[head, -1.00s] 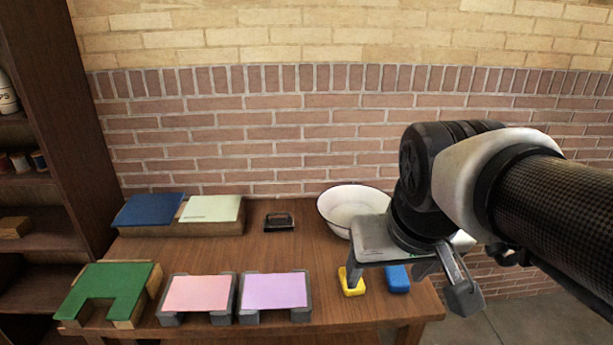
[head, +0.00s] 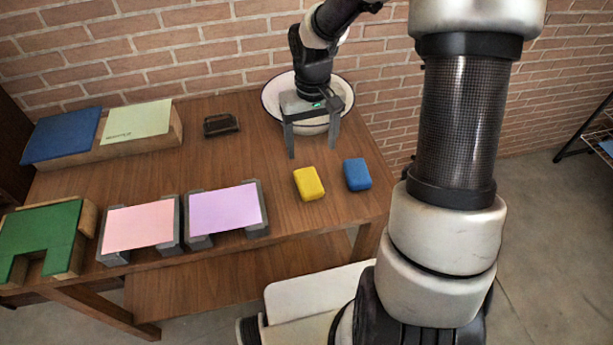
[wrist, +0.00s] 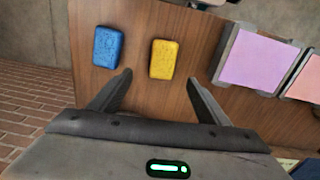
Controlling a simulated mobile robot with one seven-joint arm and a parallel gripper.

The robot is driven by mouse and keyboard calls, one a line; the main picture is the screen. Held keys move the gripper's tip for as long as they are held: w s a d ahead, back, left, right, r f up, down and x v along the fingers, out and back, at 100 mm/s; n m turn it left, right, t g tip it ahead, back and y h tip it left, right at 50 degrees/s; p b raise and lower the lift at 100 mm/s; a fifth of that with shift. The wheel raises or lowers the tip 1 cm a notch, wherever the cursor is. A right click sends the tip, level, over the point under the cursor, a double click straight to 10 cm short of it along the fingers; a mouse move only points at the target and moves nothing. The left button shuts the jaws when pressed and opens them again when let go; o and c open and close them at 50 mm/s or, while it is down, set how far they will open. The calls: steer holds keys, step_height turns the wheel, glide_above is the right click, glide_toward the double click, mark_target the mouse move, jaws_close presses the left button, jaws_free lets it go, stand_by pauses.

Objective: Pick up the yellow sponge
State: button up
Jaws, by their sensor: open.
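The yellow sponge (head: 309,183) lies flat on the wooden table (head: 255,165), near its front right part. In the wrist view the yellow sponge (wrist: 163,59) shows ahead of and between the spread fingers. My gripper (head: 312,152) is open and empty. It is above the table, behind the sponge as the head view shows it, in front of the white bowl. In the wrist view my gripper (wrist: 160,85) has both fingers apart, touching nothing.
A blue sponge (head: 357,174) lies just right of the yellow one. A white bowl (head: 272,100) stands behind my gripper. Purple (head: 225,209) and pink (head: 138,227) pads on grey stands sit to the left. A dark hand press (head: 221,124) stands at the back.

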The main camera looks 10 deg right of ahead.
glide_above(308, 180)
steer(key=f, duration=0.7)
steer(key=shift+w+d+f, duration=0.15)
steer(key=shift+d+f, duration=0.05)
steer(key=shift+d, duration=0.2)
steer(key=shift+a+f, duration=0.2)
steer(key=shift+f, duration=1.15)
steer(key=shift+a+f, duration=0.15)
steer(key=shift+f, duration=1.2)
steer(key=c, duration=1.1)
